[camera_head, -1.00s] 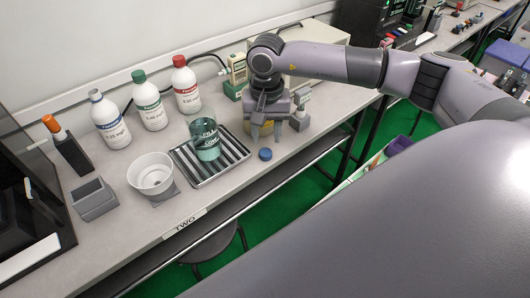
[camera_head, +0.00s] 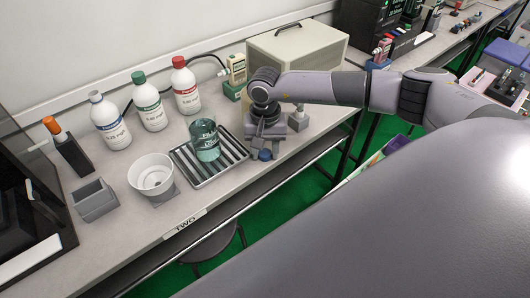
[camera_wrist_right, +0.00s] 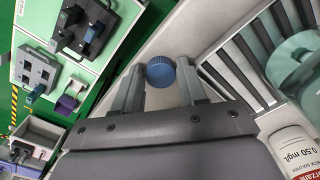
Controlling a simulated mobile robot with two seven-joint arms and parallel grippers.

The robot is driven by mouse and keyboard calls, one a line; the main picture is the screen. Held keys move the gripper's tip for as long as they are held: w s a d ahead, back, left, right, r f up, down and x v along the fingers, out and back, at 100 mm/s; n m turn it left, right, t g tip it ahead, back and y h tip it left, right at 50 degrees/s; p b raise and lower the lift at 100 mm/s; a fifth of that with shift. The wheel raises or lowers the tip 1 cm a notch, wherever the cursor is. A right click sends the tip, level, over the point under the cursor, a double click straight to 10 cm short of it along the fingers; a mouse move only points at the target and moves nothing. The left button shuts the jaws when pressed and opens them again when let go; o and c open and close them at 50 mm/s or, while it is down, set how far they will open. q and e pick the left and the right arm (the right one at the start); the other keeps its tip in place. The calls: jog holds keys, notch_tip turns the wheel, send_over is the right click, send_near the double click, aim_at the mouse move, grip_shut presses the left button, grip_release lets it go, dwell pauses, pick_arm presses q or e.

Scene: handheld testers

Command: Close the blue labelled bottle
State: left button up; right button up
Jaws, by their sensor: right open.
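The blue labelled bottle (camera_head: 110,124) stands upright at the left of a row of three bottles in the head view. Its top is greyish-white with no blue cap on it. A blue cap (camera_head: 265,155) lies on the bench near its front edge, right of the slatted tray. In the right wrist view the blue cap (camera_wrist_right: 161,71) lies between and just beyond the fingertips. My right gripper (camera_wrist_right: 158,82) is open and empty, low over the bench beside the cap; its fingers also show in the head view (camera_head: 263,152). My left gripper is not in view.
A slatted tray (camera_head: 183,164) holds a teal beaker (camera_head: 204,140). Green (camera_head: 150,110) and red (camera_head: 186,92) labelled bottles stand behind. A white tub (camera_head: 152,170) and a grey holder (camera_head: 95,203) sit left. A beige box (camera_head: 300,52) is behind my right arm.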

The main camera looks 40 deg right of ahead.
aim_at(265, 153)
jog(key=shift+c, duration=0.3)
jog(key=c, duration=0.6)
notch_tip(265, 153, up, 20)
dwell(0.5)
